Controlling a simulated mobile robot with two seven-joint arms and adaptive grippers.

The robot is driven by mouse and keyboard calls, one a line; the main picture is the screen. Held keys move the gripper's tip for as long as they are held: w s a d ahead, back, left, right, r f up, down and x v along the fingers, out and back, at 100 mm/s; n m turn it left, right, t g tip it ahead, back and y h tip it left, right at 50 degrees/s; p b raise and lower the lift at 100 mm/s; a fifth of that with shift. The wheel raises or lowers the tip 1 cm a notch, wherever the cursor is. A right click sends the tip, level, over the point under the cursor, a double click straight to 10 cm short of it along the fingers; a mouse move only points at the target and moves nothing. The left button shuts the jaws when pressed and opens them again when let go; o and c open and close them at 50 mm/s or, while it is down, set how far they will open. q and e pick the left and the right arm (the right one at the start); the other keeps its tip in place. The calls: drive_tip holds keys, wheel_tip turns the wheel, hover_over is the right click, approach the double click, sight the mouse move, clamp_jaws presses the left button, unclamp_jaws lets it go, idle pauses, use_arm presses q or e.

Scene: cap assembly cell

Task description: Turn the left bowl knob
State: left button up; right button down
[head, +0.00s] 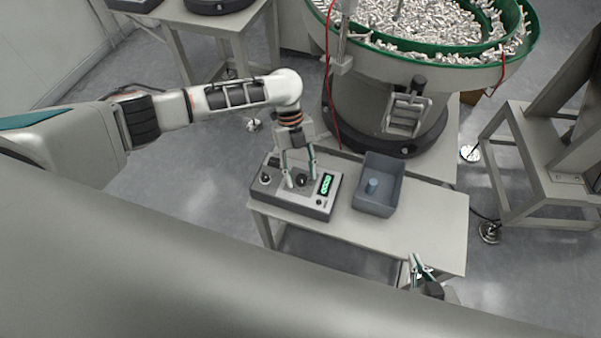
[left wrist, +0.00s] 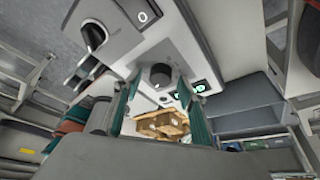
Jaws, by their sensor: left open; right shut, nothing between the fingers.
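A grey control box (head: 316,211) sits on the table with a dark knob (head: 302,179) near its middle, another control (head: 265,179) at its left end and a green lit display at the right. My left gripper (head: 301,183) points down at the box, open, with one finger on each side of the middle knob. In the left wrist view this black knob (left wrist: 160,75) shows between the fingertips; contact cannot be told. A black switch (left wrist: 94,36) shows further up. My right gripper (head: 420,269) is shut and empty near the table's front right edge.
A blue-grey bin (head: 391,165) holding a small blue cylinder (head: 372,186) stands right of the box. Behind is a large green-rimmed bowl (head: 522,38) full of metal parts. The table's right part (head: 438,215) is clear. A metal frame (head: 520,130) stands at right.

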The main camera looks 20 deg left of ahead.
use_arm(q)
drive_tip(key=v, duration=1.2)
drive_tip(key=shift+f, duration=0.1)
